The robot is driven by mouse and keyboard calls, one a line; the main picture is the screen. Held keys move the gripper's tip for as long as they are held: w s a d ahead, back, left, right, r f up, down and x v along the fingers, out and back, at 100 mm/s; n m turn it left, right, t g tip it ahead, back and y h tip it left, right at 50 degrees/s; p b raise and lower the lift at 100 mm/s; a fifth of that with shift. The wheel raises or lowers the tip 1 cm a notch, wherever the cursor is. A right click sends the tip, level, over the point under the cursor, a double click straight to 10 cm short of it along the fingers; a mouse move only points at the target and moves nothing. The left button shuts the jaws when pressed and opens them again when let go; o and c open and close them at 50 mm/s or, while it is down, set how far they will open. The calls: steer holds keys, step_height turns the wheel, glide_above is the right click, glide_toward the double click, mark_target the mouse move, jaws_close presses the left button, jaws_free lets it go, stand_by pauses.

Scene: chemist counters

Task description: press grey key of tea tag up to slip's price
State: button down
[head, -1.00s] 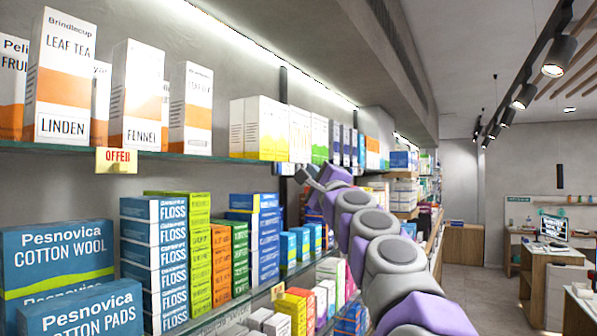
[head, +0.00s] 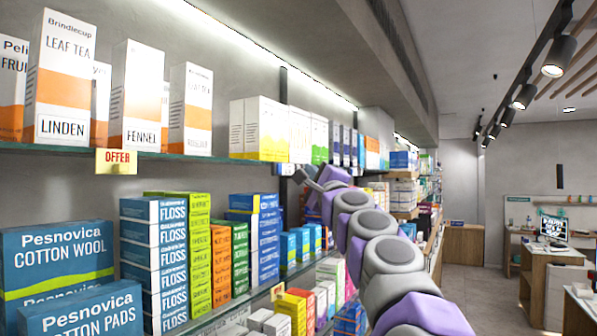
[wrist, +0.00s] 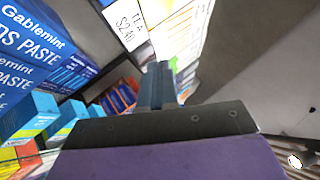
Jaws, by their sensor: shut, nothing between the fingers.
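A white label (wrist: 127,22) with black print shows at the top of the wrist view. It reads TEA and what looks like $2.40. I cannot tell whether it is the tag's face or the slip, and I make out no grey key. In the head view my gripper (head: 300,174) is small and close beside that tag; contact cannot be told.
Tea boxes (head: 64,80) stand on the upper glass shelf above a yellow OFFER card (head: 116,161). Floss boxes (head: 168,255) and cotton boxes (head: 62,262) fill the shelf below. Blue paste boxes (wrist: 30,60) are left of my fingers. The aisle floor (head: 487,290) is clear at right.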

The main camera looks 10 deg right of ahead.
steer(key=shift+w+a, duration=0.4)
steer(key=shift+a, duration=0.15)
stand_by(0.9)
steer(key=shift+s+d, duration=0.1)
steer(key=shift+d, duration=0.05)
steer(key=shift+s+d+r, duration=0.1)
steer(key=shift+s+d, duration=0.35)
steer(key=shift+d, duration=0.1)
stand_by(0.3)
steer(key=s+d, duration=0.1)
steer(key=d, duration=0.1)
steer(key=s+d+b, duration=0.1)
steer(key=s+d, duration=0.1)
steer(key=shift+d, duration=0.1)
stand_by(0.4)
stand_by(0.6)
